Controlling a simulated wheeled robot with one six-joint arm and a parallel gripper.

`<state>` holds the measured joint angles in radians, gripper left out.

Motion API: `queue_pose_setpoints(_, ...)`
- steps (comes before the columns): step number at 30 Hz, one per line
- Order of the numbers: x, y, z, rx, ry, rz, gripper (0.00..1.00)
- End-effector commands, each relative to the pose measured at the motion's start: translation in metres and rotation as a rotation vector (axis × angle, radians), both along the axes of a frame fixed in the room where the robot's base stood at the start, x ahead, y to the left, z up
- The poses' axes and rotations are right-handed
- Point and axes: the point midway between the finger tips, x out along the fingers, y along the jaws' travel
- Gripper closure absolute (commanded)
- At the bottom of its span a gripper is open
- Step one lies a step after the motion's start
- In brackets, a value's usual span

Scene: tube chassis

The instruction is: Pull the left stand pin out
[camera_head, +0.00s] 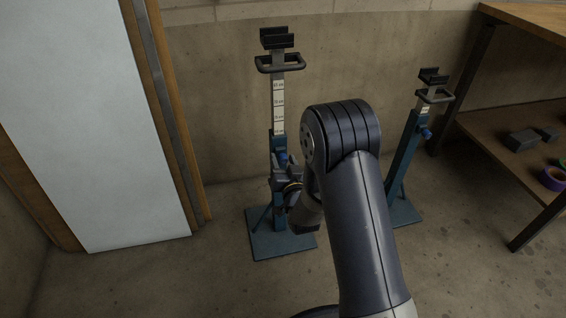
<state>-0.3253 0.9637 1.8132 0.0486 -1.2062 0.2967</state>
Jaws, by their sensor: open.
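The left stand (278,102) is upright, with a blue lower tube on a flat blue base plate (267,244), a pale scaled inner post, a handle and a black top cradle. A blue knob (283,158), which looks like the left stand pin, shows on the front of its tube. My gripper (279,181) is open in front of this tube, just below the knob. My arm hides part of the gripper, and I cannot tell whether the fingers touch the stand. The pin's shaft is not visible.
The right stand (403,155), with its own blue knob (426,133), stands behind my arm. A wooden shelf (500,135) with dark blocks and a purple roll (553,178) is at the right. A pale door-like panel (95,110) is at the left. Bare floor lies between panel and stand.

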Motion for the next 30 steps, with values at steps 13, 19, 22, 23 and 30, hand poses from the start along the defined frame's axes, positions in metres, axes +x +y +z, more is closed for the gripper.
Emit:
queue_pose_setpoints(13,0.0046,0.0012,0.0004,0.0,0.0,0.0,0.61)
queue_pose_setpoints(19,0.0045,0.0012,0.0004,0.0,0.0,0.0,0.78)
queue_pose_setpoints(22,0.0044,0.0012,0.0003,0.0,0.0,0.0,0.86)
queue_pose_setpoints(23,0.0044,0.0013,0.0003,0.0,0.0,0.0,0.88)
queue_pose_setpoints(30,0.0043,0.0012,0.0002,0.0,0.0,0.0,1.0)
